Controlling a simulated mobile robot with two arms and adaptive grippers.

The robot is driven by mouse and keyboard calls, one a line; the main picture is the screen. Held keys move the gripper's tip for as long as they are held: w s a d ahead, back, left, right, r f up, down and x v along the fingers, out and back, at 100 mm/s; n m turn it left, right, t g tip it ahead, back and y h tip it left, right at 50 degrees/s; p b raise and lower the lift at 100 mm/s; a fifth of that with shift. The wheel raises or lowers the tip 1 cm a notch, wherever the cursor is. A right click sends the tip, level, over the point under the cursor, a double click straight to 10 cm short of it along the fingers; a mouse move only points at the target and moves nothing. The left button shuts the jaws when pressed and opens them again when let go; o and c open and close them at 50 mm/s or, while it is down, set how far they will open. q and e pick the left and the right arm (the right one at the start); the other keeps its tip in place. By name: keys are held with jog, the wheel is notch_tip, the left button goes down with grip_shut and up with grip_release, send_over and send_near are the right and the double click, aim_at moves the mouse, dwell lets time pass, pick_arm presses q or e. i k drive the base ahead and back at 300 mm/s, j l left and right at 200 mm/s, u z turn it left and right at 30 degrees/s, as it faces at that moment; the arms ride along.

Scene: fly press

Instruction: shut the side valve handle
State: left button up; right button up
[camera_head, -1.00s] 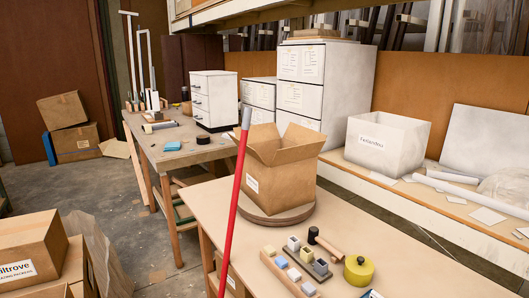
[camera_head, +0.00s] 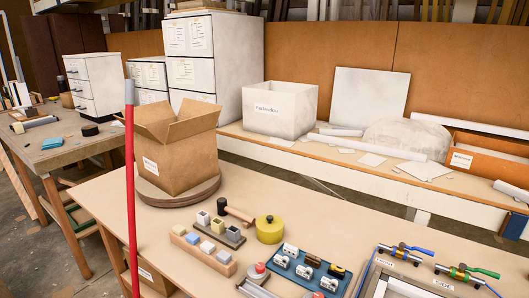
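The side valve (camera_head: 458,272) is at the lower right, behind a label (camera_head: 443,283) that seems to read SIDE. Its green handle (camera_head: 485,271) points right, roughly in line with the valve body; I cannot tell whether it is open or shut. To its left is a similar valve (camera_head: 398,250) with a blue handle (camera_head: 421,249), beside a label (camera_head: 384,263) that seems to read FRONT. Neither of my grippers is in view.
A red pole (camera_head: 131,190) with a grey top stands at the left. On the table (camera_head: 290,200) are an open cardboard box (camera_head: 185,160), a yellow round pot (camera_head: 269,229), blocks in a wooden holder (camera_head: 204,252) and a blue tray (camera_head: 310,270).

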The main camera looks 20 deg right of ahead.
aim_at(462, 266)
jog(key=z, duration=1.95)
jog(key=k+z, duration=0.25)
jog(key=k+j, duration=0.05)
